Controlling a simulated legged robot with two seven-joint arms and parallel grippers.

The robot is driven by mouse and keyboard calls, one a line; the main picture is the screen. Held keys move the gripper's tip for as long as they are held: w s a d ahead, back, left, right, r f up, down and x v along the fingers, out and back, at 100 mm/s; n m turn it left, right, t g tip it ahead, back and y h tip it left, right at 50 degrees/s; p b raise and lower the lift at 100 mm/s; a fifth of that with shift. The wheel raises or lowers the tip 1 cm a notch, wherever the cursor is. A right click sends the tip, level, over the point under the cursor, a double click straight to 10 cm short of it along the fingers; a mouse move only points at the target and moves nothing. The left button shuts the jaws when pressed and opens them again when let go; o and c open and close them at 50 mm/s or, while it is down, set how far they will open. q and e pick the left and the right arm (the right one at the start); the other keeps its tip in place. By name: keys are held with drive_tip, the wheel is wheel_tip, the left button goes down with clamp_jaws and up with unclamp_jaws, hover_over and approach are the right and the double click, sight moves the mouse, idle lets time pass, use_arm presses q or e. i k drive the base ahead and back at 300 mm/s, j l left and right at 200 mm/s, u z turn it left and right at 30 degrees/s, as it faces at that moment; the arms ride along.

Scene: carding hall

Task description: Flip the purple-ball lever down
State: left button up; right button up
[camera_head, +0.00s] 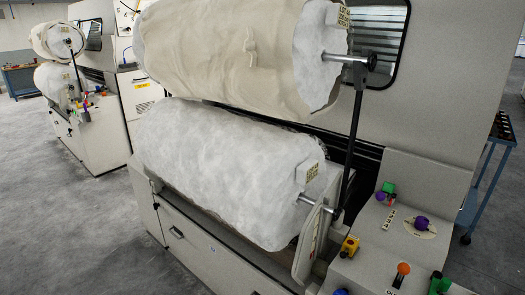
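A control panel (375,255) stands at the lower right, on the end of the machine. A small purple ball (380,197) shows at the panel's far end, close against a green block (389,187). Nearer, a larger purple knob (421,222) sits on a round pale plate (410,230). I cannot tell from this view which of the two purple parts is the lever's ball, nor whether a lever there is up or down. Neither of my grippers is in view.
An orange ball (403,268) on a short stem, a yellow block (349,246), a green part (438,283) and a blue part (341,292) crowd the panel's near end. A blue cart (487,180) stands right.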

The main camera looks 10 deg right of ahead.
sight(380, 196)
drive_tip(key=z, duration=0.95)
drive_tip(key=i+l+z, duration=0.1)
drive_tip(key=i, duration=0.35)
drive_tip(key=i+l+z, duration=0.1)
drive_tip(key=i, duration=0.4)
drive_tip(key=l+u, duration=0.1)
